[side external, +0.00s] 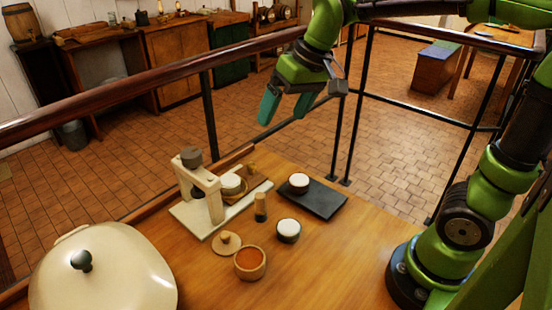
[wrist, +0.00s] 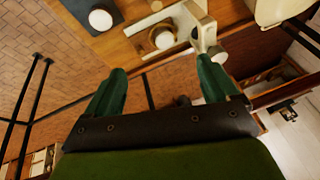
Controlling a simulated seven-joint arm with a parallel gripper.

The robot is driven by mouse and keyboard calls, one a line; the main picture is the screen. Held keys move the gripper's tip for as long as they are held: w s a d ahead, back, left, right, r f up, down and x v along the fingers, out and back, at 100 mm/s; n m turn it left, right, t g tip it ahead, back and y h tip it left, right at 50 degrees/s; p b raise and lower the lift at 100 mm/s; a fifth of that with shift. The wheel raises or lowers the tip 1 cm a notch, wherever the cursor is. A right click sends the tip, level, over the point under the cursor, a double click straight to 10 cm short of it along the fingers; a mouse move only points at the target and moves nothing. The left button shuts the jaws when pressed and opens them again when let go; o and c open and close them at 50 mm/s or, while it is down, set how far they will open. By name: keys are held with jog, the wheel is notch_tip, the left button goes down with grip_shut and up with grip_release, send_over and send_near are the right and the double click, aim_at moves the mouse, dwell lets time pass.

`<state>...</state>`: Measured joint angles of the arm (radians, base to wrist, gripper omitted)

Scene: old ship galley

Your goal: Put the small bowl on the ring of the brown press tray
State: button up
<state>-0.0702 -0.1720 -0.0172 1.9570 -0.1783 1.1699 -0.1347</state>
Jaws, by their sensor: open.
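My gripper (side external: 284,112) is open and empty, high above the far side of the table; its two green fingers also show in the wrist view (wrist: 161,72). A cream press (side external: 204,190) with a dark knob stands on a pale tray (side external: 206,228); I see no clearly brown press tray. A light round vessel (side external: 231,184) sits beside the press post on that tray, and any ring there is hidden. A small dark bowl (side external: 288,231) with a white inside stands on the table. A wooden bowl (side external: 250,264) with orange contents stands nearer; which is the small bowl I cannot tell.
A dark slab (side external: 326,202) holds a white-topped cup (side external: 299,183). A small dark-and-wood jar (side external: 261,207) and a wooden lid (side external: 226,243) lie between. A large cream lidded pot (side external: 110,275) fills the left front. A railing (side external: 130,90) runs behind the table.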

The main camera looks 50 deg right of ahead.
jog(key=s+f+m+t, duration=0.1)
jog(key=s+f+t, duration=0.1)
jog(key=s, duration=0.9)
jog(key=shift+s+d+f+m+t, duration=0.35)
jog(key=shift+d+f+m+t, duration=0.1)
jog(key=shift+t, duration=0.15)
